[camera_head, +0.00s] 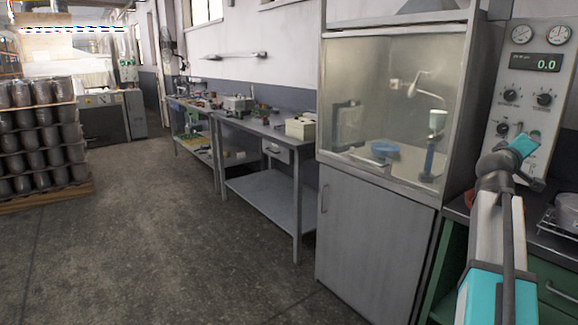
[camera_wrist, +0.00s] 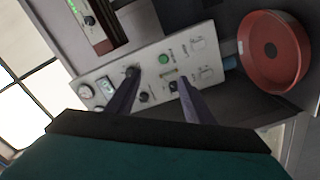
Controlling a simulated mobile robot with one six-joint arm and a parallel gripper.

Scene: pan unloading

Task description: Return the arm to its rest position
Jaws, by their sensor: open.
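My arm (camera_head: 497,230) rises along the right side of the head view, grey with teal sections, in front of the bench and the control panel. My gripper (camera_wrist: 157,77) shows in the wrist view as two dark fingers, spread apart with nothing between them. Beyond the fingers is a panel with knobs and buttons (camera_wrist: 150,75). In the head view I cannot make out the fingers.
A round red pan (camera_wrist: 268,62) lies right of the fingers in the wrist view, apart from them. A glass-fronted cabinet (camera_head: 365,225) stands left of my arm. A metal pot (camera_head: 567,203) sits at the right edge. Open floor (camera_head: 160,240) lies to the left.

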